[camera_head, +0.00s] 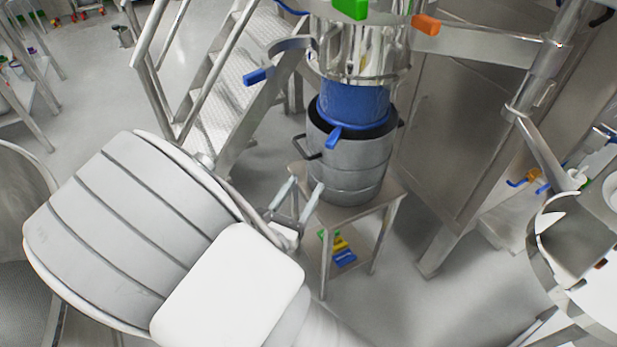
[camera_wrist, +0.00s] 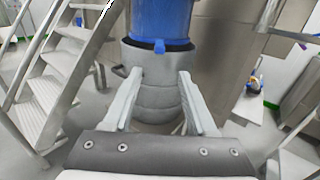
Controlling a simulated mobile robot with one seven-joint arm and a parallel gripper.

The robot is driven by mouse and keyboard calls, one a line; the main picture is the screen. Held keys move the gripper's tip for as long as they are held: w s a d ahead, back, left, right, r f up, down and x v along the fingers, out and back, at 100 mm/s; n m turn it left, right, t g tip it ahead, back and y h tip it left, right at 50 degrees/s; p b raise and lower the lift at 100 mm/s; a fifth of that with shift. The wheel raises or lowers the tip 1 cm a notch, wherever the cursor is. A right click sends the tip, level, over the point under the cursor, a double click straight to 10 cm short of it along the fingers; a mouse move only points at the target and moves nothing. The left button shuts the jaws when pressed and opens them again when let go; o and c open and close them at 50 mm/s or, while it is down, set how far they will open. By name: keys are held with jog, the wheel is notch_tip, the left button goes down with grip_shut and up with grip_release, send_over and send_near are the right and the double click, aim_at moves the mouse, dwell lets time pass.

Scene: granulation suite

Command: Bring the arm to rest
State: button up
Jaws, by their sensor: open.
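My gripper (camera_head: 299,198) is open in the head view, with its two fingers apart and pointing at a steel drum (camera_head: 345,165). In the wrist view my gripper (camera_wrist: 158,80) shows both fingers spread, with the drum (camera_wrist: 157,98) beyond and between them. I see nothing held. Whether a fingertip touches the drum I cannot tell. The drum stands upright on a small steel table (camera_head: 393,190). A blue sleeve (camera_head: 352,103) hangs from the steel vessel above into the drum's open top; the sleeve also shows in the wrist view (camera_wrist: 158,20).
Metal stairs (camera_head: 215,110) with railings stand behind and left of the drum. A steel cabinet (camera_head: 455,130) stands close on the right. Coloured items (camera_head: 342,249) lie on the table's lower shelf. Round steel equipment (camera_head: 575,245) is at the far right. Floor (camera_head: 420,310) is clear in front.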

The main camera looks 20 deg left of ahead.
dwell(0.5)
jog(key=d+r+m+g+h+p, duration=0.2)
jog(key=d+r+m+g+h, duration=0.3)
jog(key=d+m, duration=0.7)
jog(key=d+r+m+g+h+p, duration=0.1)
jog(key=d+r+m+g+h, duration=0.2)
jog(key=d+r+m+g, duration=0.8)
jog(key=s+d+r+m+t+y+p, duration=0.3)
jog(key=s+d+r+m+y, duration=0.5)
jog(key=m, duration=0.4)
jog(key=shift+s+d+m+t+y+p, duration=0.3)
jog(key=shift+s+d+y+p, duration=0.3)
jog(key=shift+s, duration=0.25)
